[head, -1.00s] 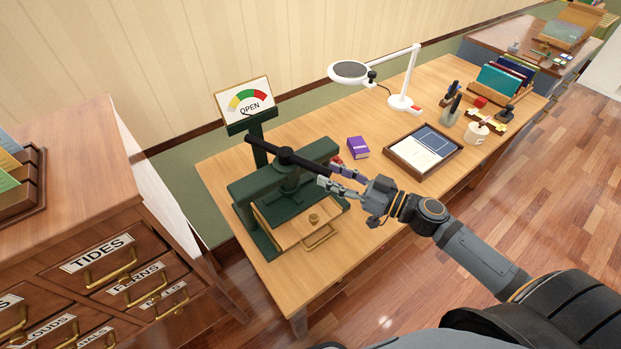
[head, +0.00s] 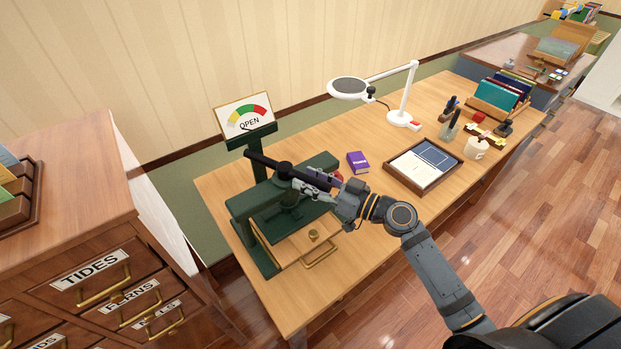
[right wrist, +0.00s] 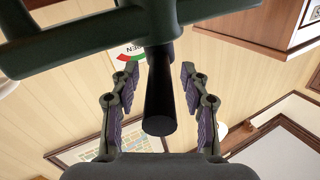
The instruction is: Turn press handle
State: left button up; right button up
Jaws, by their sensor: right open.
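The green press (head: 240,208) stands on the near left end of the wooden desk. Its black bar handle (head: 262,160) lies across the top of the screw. My right gripper (head: 312,180) is at the right end of this handle. In the right wrist view the handle (right wrist: 160,95) points towards the camera, between the two open fingers (right wrist: 158,100), with a gap on each side. The dial sign (head: 246,116) behind the press reads OPEN. My left gripper is not in view.
A purple book (head: 357,162) lies just right of the press. A drawer cabinet (head: 75,215) stands at the left.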

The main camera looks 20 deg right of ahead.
jog(key=shift+c, duration=0.2)
grip_shut()
dwell(0.3)
